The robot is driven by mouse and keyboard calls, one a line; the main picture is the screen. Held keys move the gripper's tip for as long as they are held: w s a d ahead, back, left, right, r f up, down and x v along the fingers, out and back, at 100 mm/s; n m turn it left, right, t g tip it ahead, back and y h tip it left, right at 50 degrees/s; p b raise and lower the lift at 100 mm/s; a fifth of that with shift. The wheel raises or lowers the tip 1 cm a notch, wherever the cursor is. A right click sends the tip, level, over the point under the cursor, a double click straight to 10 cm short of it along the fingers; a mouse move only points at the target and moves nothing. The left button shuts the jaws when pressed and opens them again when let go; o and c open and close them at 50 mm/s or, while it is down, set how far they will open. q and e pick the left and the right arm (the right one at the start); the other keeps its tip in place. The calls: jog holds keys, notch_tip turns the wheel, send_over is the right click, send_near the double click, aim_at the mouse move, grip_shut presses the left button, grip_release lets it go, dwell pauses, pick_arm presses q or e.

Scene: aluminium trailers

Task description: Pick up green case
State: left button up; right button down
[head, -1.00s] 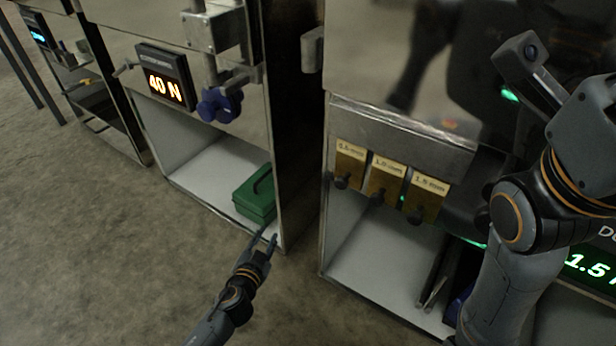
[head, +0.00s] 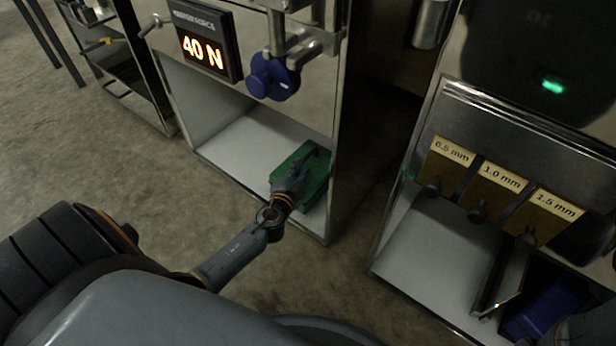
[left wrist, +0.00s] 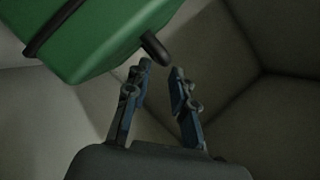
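The green case (head: 318,178) sits in the lower open bay of the cabinet marked 40 N, near the bay's right wall. My left gripper (head: 298,172) reaches into the bay and covers part of the case in the head view. In the left wrist view the case (left wrist: 100,35) fills the upper left, with the end of its dark handle (left wrist: 155,47) just beyond the fingertips. My left gripper (left wrist: 162,70) is open, with a gap between its two fingers; I cannot tell whether it touches the handle. My right gripper is not in view.
The 40 N display (head: 203,50) and a blue knob (head: 272,76) sit above the bay. The bay's white floor (head: 235,138) is clear left of the case. A cabinet with gold thickness tags (head: 501,186) and a blue object (head: 545,312) stands at right.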

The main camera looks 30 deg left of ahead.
aim_at(307, 156)
pick_arm(q)
jog(key=b+x, duration=0.2)
jog(key=x, duration=0.4)
jog(key=shift+w+f, duration=0.1)
jog(key=shift+w, duration=0.1)
grip_shut()
jog(key=shift+w+r, duration=0.1)
jog(key=shift+r, duration=0.15)
